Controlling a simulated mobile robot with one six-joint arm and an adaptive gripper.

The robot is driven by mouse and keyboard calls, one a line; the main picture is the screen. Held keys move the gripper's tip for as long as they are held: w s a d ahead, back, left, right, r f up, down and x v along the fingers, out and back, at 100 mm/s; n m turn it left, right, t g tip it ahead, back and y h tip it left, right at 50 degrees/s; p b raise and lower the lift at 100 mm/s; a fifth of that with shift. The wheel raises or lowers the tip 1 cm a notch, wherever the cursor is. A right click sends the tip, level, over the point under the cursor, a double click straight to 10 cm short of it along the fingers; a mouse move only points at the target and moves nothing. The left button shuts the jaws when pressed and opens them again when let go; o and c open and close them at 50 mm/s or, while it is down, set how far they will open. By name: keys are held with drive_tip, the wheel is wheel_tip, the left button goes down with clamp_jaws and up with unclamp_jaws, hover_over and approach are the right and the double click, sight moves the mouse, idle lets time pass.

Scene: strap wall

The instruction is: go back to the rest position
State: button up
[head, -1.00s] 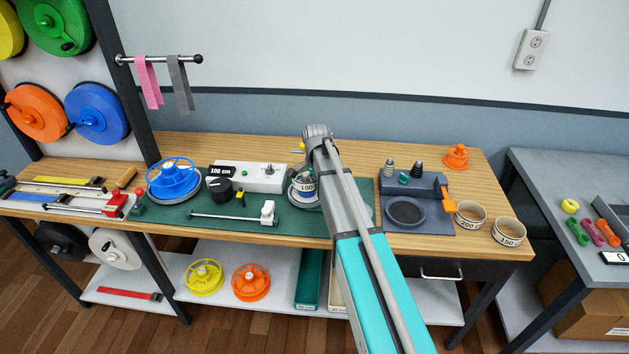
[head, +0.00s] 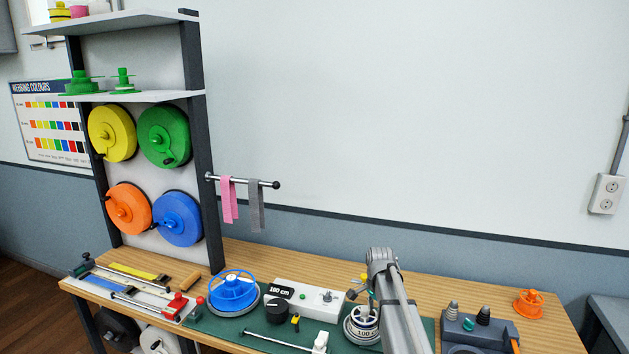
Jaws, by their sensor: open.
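My grey arm (head: 398,312) rises from the bottom edge, right of centre in the head view. Its rounded joint (head: 381,256) shows above the workbench. My gripper cannot be made out; the arm hides what lies beyond that joint.
The wooden bench (head: 450,290) holds a blue reel (head: 233,291), a white box marked 100 cm (head: 308,299), a grey fixture (head: 478,333) and an orange spool (head: 528,303). A rack (head: 202,150) with coloured reels stands left. Pink and grey straps (head: 256,205) hang on a rail.

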drive_tip(key=s+a+n, duration=0.1)
drive_tip(key=s+n, duration=1.1)
drive_tip(key=s, duration=1.3)
drive_tip(key=shift+a, duration=0.4)
drive_tip(key=shift+s+f, duration=0.1)
